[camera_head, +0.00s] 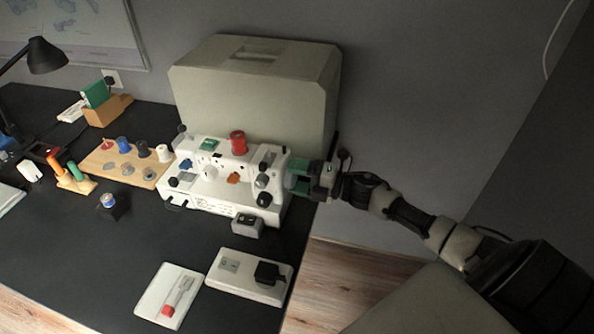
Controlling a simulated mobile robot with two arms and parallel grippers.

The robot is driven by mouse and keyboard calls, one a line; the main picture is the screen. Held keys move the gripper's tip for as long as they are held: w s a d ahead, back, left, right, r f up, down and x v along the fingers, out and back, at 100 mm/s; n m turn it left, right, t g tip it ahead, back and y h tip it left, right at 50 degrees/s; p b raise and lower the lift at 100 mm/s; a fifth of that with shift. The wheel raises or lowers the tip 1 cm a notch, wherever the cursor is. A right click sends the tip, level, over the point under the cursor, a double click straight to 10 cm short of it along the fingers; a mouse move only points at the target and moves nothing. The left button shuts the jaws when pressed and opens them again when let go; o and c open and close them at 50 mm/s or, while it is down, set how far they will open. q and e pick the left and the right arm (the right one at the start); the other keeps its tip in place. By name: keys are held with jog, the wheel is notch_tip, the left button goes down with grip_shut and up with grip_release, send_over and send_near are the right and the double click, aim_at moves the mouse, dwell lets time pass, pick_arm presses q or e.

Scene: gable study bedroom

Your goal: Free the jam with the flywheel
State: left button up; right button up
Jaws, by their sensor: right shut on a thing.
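A white sewing machine (212,195) stands upright on the black table, with a red spool (238,142) on top and several black knobs on its front. My right gripper (300,183) has green fingers and reaches in from the right. It is shut at the machine's right end, where the flywheel sits. The fingers and the machine's body hide most of the flywheel, so its outline is not clear. The jam itself is too small to make out. My left gripper is not in view.
A large grey-green case (250,95) stands close behind the machine. A spool board (128,165) and a tool holder (76,183) are to the left. The table's right edge is near my gripper.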

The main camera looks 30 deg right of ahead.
jog(key=shift+m+p, duration=0.6)
jog(key=shift+m, duration=0.5)
jog(key=o, duration=0.9)
jog(key=b+v, duration=0.1)
jog(key=v, duration=1)
